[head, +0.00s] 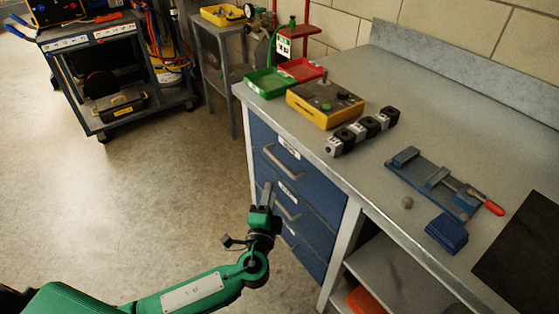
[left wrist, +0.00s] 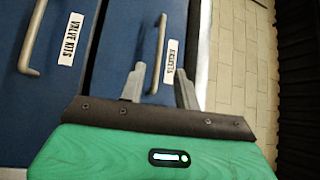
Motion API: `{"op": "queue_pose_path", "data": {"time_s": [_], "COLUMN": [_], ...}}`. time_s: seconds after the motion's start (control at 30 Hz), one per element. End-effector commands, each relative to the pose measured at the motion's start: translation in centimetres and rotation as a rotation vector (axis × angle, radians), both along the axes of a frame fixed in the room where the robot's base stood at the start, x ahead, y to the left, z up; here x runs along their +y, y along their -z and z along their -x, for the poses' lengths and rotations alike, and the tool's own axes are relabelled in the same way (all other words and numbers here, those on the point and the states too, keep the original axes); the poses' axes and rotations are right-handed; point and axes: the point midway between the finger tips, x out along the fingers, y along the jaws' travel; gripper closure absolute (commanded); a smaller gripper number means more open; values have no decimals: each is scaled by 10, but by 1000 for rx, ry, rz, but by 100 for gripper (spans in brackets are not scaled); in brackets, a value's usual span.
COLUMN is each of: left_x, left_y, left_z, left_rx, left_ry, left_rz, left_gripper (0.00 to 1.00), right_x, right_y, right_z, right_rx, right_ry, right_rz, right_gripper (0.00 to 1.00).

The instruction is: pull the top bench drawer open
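The top bench drawer (head: 270,150) is blue and looks shut, with a grey bar handle (head: 284,166) and a white label. My left gripper (head: 267,187) is in front of the drawers, just below the top handle in the head view. In the left wrist view the left gripper (left wrist: 159,82) is open, its two fingers apart. The top drawer's handle (left wrist: 161,45) runs into the space between the fingers. I cannot tell how far the fingertips are from the handle, and nothing is gripped. My right gripper is not in view.
Below is a drawer labelled VALVE KITS (left wrist: 71,38) with its own handle (left wrist: 32,38). Floor left of the drawers is clear; a cart (head: 110,75) stands farther back.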

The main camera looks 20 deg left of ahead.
Motion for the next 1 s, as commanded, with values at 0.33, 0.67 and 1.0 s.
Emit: {"op": "queue_pose_path", "data": {"time_s": [0.33,0.67,1.0], "left_x": [9,15,16], "left_y": [-11,-16,-16], "left_z": [-65,-110,-119], "left_rx": [-1,1,2], "left_ry": [-1,0,-1], "left_rz": [0,1,1], "left_gripper": [68,68,68], "right_x": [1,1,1], "right_y": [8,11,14], "right_z": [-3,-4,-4], "right_rx": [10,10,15], "right_ry": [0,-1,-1], "right_rz": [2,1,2], "right_gripper": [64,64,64]}}
